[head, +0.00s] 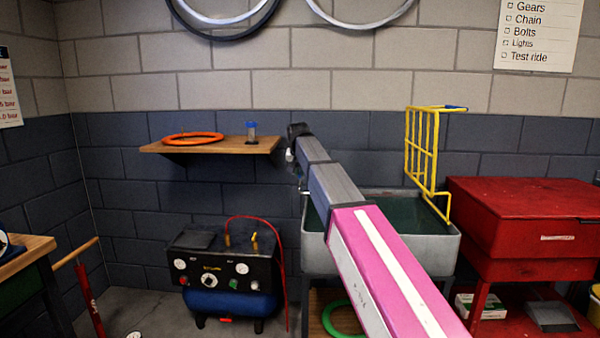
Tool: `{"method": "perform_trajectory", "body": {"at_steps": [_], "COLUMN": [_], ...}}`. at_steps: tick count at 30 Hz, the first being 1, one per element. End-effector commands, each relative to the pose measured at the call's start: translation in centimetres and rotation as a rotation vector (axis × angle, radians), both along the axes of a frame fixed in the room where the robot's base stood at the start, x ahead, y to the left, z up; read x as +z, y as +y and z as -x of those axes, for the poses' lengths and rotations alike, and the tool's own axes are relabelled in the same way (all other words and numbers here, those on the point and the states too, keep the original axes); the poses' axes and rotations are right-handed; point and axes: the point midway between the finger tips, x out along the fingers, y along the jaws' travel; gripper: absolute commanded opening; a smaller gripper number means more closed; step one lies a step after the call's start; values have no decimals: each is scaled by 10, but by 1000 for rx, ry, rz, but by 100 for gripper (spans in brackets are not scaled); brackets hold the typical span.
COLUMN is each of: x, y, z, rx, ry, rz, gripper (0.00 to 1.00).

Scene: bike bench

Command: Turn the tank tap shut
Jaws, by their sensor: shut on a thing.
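My gripper (293,155) is at the far end of my pink and grey arm, in front of the wall by the left end of the grey tank (400,248). Its fingers show only as a small dark and pale shape. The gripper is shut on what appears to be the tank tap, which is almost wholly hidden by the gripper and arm. I cannot tell how far the tap is turned. The tank is an open trough with dark green inside, and my arm crosses over its left part.
A wooden shelf (212,147) with an orange ring (193,139) and a small blue-topped bottle (251,132) is just left of my gripper. Below it stands a compressor (222,265) with a red hose. A yellow rack (428,160) rises from the tank; a red cabinet (535,230) stands right.

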Motion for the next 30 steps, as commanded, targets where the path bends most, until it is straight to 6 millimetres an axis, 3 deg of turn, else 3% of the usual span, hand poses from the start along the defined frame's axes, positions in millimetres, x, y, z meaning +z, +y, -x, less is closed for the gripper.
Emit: {"method": "perform_trajectory", "body": {"at_steps": [5, 6, 8, 9, 20, 30], "x": [0, 0, 0, 0, 5, 57], "y": [0, 0, 0, 0, 0, 2], "z": [0, 0, 0, 0, 2, 24], "rx": [-3, -3, -2, -2, -1, -1], "ry": [2, 2, 1, 1, 0, -1], "rz": [-3, -3, -2, -2, -1, -1], "gripper": [0, 16, 36, 38, 38, 38]}}
